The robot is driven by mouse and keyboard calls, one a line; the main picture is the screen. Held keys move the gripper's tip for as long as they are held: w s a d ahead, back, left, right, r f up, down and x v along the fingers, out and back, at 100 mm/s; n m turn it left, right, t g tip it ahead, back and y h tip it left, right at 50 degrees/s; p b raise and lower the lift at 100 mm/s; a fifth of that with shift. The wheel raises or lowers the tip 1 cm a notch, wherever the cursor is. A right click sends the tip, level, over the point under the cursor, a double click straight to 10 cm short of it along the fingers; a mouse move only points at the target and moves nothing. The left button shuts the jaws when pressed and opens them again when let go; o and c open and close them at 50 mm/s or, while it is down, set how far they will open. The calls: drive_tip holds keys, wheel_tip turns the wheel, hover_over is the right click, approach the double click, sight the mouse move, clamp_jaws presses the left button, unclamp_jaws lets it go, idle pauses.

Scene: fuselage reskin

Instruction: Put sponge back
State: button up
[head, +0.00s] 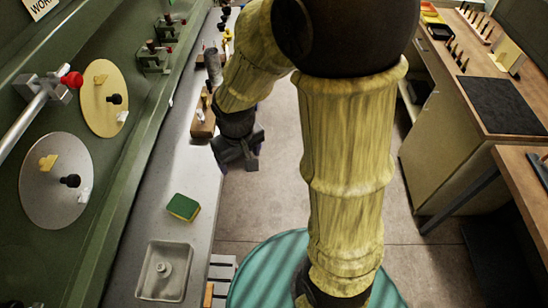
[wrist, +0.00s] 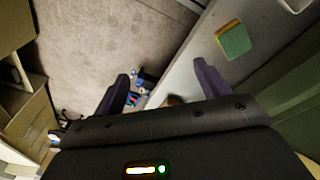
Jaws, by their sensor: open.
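The sponge (head: 183,207), green on top with a yellow layer below, lies on the grey counter on the left in the head view, just behind a small sink tray. The sponge also shows in the wrist view (wrist: 235,40), at the upper right on the counter. My gripper (head: 237,155) hangs beside the counter's right edge, farther off than the sponge and apart from it. In the wrist view its two dark fingers (wrist: 163,82) are spread, with nothing between them.
A metal sink tray (head: 164,271) is set in the near part of the counter (head: 140,222). A wooden block (head: 203,118) and other items stand farther along it. A green panel with discs (head: 104,98) rises on the left. A workbench (head: 470,85) stands right; floor lies between.

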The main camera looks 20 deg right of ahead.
drive_tip(key=s+d+r+m+t, duration=0.1)
drive_tip(key=s+d+m, duration=0.2)
drive_tip(key=d, duration=0.4)
drive_tip(key=shift+s+r, duration=0.25)
drive_tip(key=shift+s, duration=0.55)
drive_tip(key=shift+d, duration=0.1)
